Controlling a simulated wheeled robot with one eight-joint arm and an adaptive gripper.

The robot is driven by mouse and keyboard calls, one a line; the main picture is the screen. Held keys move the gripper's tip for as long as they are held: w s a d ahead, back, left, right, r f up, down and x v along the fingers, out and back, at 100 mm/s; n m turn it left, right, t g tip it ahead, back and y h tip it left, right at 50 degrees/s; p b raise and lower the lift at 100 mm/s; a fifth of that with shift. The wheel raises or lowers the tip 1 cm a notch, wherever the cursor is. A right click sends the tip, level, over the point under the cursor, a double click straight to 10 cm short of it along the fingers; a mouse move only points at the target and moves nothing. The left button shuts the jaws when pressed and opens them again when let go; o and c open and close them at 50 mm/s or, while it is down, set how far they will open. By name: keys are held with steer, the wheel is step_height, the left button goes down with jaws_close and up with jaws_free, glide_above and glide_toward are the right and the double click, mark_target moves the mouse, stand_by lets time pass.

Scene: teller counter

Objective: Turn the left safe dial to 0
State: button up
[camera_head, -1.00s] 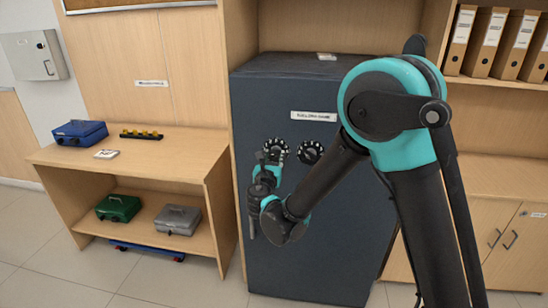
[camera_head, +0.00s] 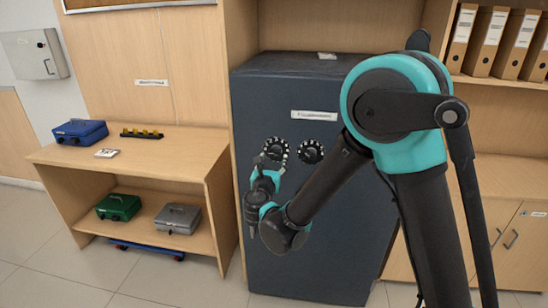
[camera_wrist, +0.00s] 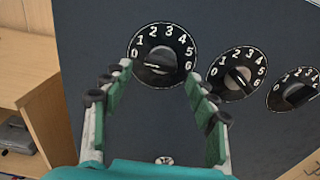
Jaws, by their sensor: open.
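The safe (camera_head: 310,240) is a dark grey cabinet with round black dials with white numbers. The left dial (camera_head: 277,150) shows just above my gripper; in the wrist view the left dial (camera_wrist: 160,52) is at top centre, numbered 0 to 6. Its knob lies nearly level, its pale edge low on the left; the exact reading is unclear. My gripper (camera_wrist: 158,74) is open, its fingers spread either side of the left dial's lower part, with nothing between them. Contact with the knob cannot be told. In the head view my gripper (camera_head: 267,168) is small and tilted.
A middle dial (camera_wrist: 237,74) and a right dial (camera_wrist: 295,90) sit close to the right of it. The head view shows the middle dial (camera_head: 311,151); my arm hides the right one. A wooden desk (camera_head: 130,148) with cash boxes stands left of the safe.

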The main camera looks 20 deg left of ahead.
steer(key=v, duration=0.8)
steer(key=shift+s, duration=0.4)
steer(key=shift+w, duration=0.1)
steer(key=w+d+f+m+g+h, duration=0.25)
steer(key=d+m, duration=0.35)
steer(key=d, duration=0.4)
steer(key=w+d+f+m+g+h, duration=0.25)
steer(key=w+d+m, duration=0.2)
steer(key=d, duration=0.65)
steer(key=w+d+f+m+g+h, duration=0.1)
steer(key=w+d+f+m+h, duration=0.15)
steer(key=d+m, duration=0.55)
steer(key=s+d+f+m+g+y, duration=0.1)
steer(key=s+d+f+m+g, duration=0.2)
steer(key=s+d+m, duration=0.5)
steer(key=s+d+f+m+g+y, duration=0.2)
steer(key=s+d+f+m+g, duration=0.2)
steer(key=s+d+m, duration=0.4)
steer(key=d+m, duration=0.4)
steer(key=shift+d, duration=0.25)
